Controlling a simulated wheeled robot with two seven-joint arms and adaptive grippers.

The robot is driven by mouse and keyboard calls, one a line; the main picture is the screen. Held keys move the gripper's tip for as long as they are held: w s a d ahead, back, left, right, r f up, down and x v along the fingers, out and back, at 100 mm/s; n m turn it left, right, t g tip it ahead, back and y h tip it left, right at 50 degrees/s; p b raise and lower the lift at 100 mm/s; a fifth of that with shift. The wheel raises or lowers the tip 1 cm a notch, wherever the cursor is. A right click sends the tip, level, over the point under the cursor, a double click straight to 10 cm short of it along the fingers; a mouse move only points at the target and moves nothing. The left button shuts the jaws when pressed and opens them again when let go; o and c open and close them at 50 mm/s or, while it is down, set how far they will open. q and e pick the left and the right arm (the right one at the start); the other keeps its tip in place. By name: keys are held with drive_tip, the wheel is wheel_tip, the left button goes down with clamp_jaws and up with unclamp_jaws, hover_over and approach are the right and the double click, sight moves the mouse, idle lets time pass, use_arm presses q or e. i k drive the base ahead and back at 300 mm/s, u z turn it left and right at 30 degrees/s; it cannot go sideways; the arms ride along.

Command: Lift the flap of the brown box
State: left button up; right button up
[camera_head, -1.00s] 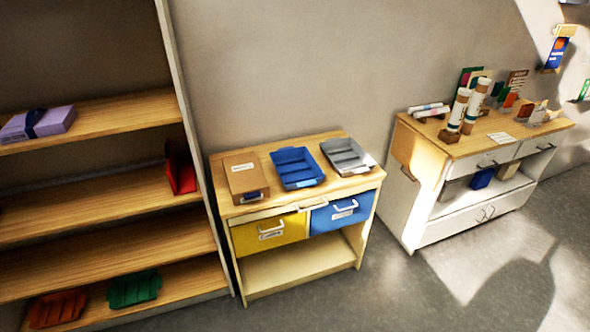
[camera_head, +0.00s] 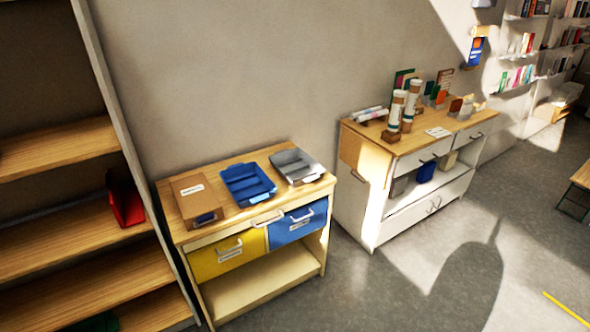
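The brown box (camera_head: 197,199) lies on the left part of the small wooden table's top (camera_head: 240,214). It looks closed, with a white label on its top and a dark tab on its front edge. A blue tray (camera_head: 247,184) sits to its right, and a grey tray (camera_head: 296,166) is beyond that. Neither of my grippers is in view.
Under the tabletop are a yellow drawer (camera_head: 218,258) and a blue drawer (camera_head: 298,222), above an open shelf. A tall shelf unit (camera_head: 60,150) stands at left. A white cabinet (camera_head: 350,196) stands at right. The grey floor (camera_head: 400,295) in front is clear.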

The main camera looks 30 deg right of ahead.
sight(198, 205)
drive_tip(key=k, duration=0.5)
drive_tip(key=z, duration=0.8)
drive_tip(key=i, duration=1.3)
drive_tip(key=u, duration=0.25)
